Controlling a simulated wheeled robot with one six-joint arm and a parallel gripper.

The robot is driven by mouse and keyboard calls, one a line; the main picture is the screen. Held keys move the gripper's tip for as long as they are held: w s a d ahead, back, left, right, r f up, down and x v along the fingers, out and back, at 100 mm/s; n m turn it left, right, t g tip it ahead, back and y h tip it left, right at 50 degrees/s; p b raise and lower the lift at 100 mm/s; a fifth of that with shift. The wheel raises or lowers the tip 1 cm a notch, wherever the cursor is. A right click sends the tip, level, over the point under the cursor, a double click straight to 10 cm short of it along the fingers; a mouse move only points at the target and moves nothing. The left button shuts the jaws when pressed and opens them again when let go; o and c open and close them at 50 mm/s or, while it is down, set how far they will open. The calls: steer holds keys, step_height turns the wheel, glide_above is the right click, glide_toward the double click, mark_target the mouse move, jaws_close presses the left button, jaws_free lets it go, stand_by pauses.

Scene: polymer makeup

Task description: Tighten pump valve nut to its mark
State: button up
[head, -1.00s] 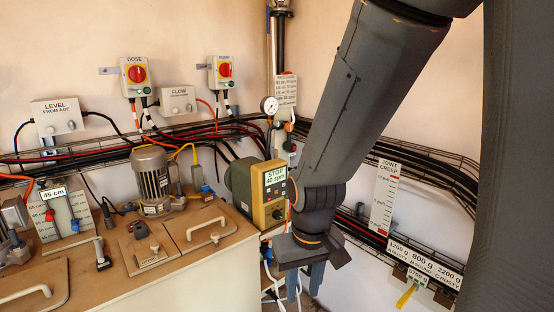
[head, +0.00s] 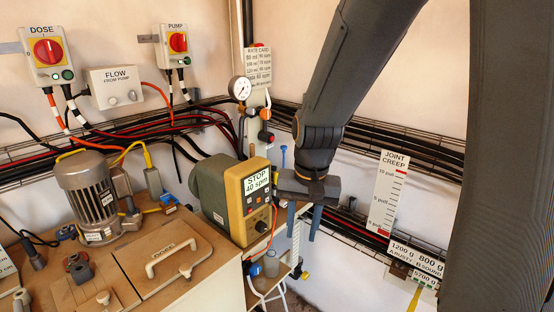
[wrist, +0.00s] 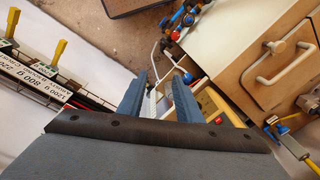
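The dosing pump (head: 232,190) has a green body and a yellow front with a display reading "STOP 40 spm". Its yellow casing also shows in the wrist view (wrist: 216,103), just right of the fingers. I cannot make out the valve nut or its mark; small fittings below the pump are too small to tell. My gripper (head: 302,234) points down just right of the pump front in the head view. Its two blue-grey fingers stand apart in the wrist view (wrist: 159,80), with nothing seen held between them.
A wooden-topped cabinet (head: 175,262) with handled lids and a motor (head: 88,195) stands left. A jar (head: 271,264) and tubing sit below the pump. Cable trays run along the walls. A "JOINT CREEP" scale (head: 387,195) and weight labels (head: 416,262) are at right.

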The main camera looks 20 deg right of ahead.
steer(key=w+d+r+m+y+b, duration=0.15)
steer(key=w+r+m, duration=0.25)
steer(key=w+m, duration=0.4)
steer(key=w+d+r+m+y+b, duration=0.1)
steer(key=w+r+m+y, duration=0.15)
steer(key=w+m, duration=0.55)
steer(key=w+d+r+m+y+b, duration=0.1)
steer(key=w+r+m, duration=0.4)
steer(key=w, duration=0.6)
steer(key=shift+w+d+p+x, duration=0.15)
steer(key=shift+p+x, duration=0.4)
steer(key=shift+x, duration=1.4)
steer(key=shift+w+d+p+x, duration=0.15)
steer(key=shift+p+x, duration=0.35)
steer(key=shift+x, duration=1.45)
steer(key=shift+f, duration=0.15)
jaws_close()
